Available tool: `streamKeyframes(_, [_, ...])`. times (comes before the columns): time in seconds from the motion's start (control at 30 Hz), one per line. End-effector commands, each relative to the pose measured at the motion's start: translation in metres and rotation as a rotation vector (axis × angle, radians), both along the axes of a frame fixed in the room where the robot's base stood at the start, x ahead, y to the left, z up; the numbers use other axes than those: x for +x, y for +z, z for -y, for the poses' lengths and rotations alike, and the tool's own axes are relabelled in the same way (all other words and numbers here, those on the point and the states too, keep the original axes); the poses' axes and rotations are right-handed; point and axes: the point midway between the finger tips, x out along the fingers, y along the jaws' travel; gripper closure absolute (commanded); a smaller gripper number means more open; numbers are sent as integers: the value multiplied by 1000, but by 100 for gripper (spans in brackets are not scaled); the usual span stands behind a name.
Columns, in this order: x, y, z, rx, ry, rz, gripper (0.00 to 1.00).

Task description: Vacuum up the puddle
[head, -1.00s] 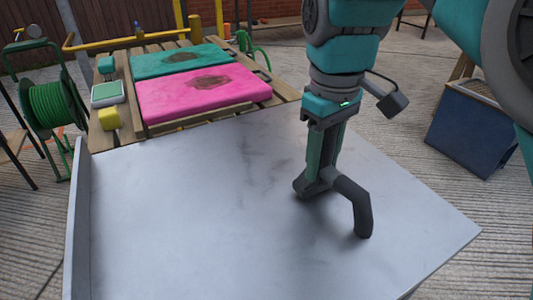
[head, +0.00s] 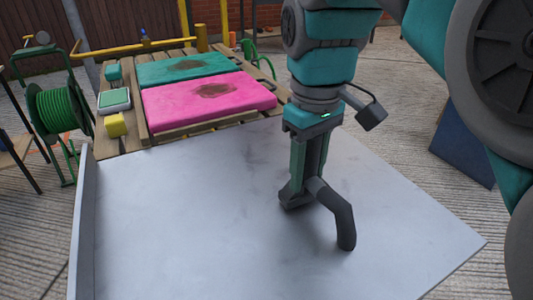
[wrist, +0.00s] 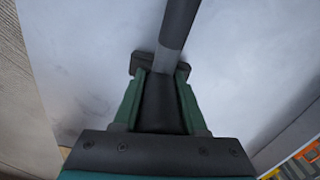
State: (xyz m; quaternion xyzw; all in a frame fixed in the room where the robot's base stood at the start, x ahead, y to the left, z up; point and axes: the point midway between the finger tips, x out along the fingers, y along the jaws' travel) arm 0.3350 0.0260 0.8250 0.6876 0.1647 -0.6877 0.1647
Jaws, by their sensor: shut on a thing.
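My gripper (head: 297,197) is shut on a dark grey bent tube, the vacuum nozzle (head: 338,215). It hangs over a pale grey metal surface (head: 190,215), and the tube's free end points down toward the front. I cannot tell whether the end touches the surface. In the wrist view the tube (wrist: 178,25) runs up from between the fingers (wrist: 158,72). A dark patch (head: 215,90) marks a pink mat (head: 170,110), and another (head: 192,64) marks a teal mat (head: 225,65). Which patch is the puddle, I cannot tell. The metal surface shows faint smudges.
The mats lie on a slatted wooden platform (head: 133,143) with a yellow rail (head: 125,48). A yellow block (head: 116,124) and a white-topped green box (head: 114,101) stand at its left. A green hose reel (head: 60,112) is far left. A blue box (head: 463,152) stands right.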

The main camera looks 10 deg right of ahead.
Motion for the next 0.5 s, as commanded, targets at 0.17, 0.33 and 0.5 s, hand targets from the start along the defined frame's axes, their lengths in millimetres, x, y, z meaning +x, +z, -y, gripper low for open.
streamKeyframes(0.17, [1, 0, -10, 0, 2, 0, 100])
streamKeyframes(0.33, [2, 0, -19, -1, 1, 0, 100])
streamKeyframes(0.5, [3, 0, -28, 0, 2, 0, 100])
